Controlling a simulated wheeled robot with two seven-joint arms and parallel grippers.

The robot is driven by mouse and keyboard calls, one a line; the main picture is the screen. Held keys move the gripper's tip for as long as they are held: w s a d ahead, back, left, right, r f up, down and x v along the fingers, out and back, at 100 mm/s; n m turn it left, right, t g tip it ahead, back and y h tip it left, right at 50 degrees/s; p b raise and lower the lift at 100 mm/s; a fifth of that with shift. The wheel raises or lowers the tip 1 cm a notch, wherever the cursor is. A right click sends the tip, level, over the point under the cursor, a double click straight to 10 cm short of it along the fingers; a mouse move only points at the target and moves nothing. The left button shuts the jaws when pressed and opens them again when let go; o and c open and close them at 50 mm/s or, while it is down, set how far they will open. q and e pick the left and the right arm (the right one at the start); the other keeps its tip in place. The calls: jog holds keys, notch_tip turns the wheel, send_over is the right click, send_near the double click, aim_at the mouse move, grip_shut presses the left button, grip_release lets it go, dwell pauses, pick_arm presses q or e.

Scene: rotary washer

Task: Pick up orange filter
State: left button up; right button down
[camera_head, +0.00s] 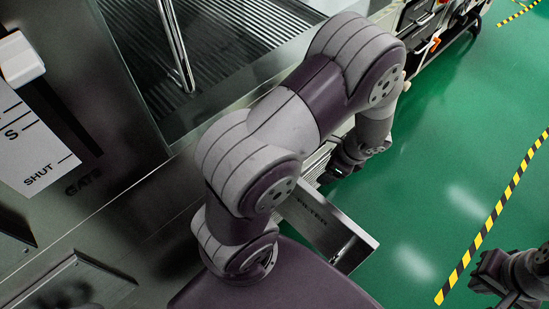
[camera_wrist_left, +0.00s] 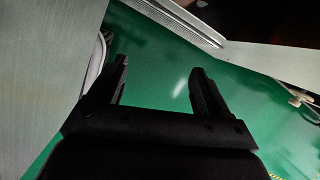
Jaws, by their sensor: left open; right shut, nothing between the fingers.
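I cannot make out an orange filter for certain in either view. A small orange piece (camera_head: 435,43) shows on the equipment at the top right of the head view, too small to identify. My left gripper (camera_head: 345,165) is partly hidden by its own arm, beside the open metal drawer. In the left wrist view my left gripper (camera_wrist_left: 158,70) has its two fingers spread, with only green floor between them. My right gripper (camera_head: 482,277) is at the lower right of the head view, over the floor, shut and empty.
A metal drawer (camera_head: 325,222) sticks out from the washer's side. The steel washer (camera_head: 105,195) with a ribbed basin (camera_head: 225,50) fills the left. Green floor (camera_head: 430,170) is open on the right, with yellow-black tape (camera_head: 490,222) on it.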

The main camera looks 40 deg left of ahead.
pick_arm(q)
notch_tip(320, 180, down, 9)
jog(key=m+b, duration=0.3)
jog(key=shift+m+y, duration=0.4)
jog(key=shift+y, duration=0.1)
jog(key=a, duration=0.4)
jog(key=w+a+b, duration=0.1)
jog(key=a, duration=0.3)
jog(key=a+b, duration=0.1)
jog(key=a, duration=0.4)
jog(key=shift+w+a+f, duration=0.1)
jog(key=shift+w+f, duration=0.25)
jog(key=shift+w, duration=0.05)
jog(key=shift+b+x, duration=0.65)
jog(key=shift+x, duration=0.55)
jog(key=shift+w, duration=0.1)
pick_arm(e)
notch_tip(320, 180, down, 9)
jog(key=shift+a, duration=0.3)
pick_arm(q)
jog(key=shift+r, duration=0.1)
jog(key=c, duration=1.2)
pick_arm(e)
jog(key=shift+s, duration=0.1)
jog(key=shift+r, duration=0.1)
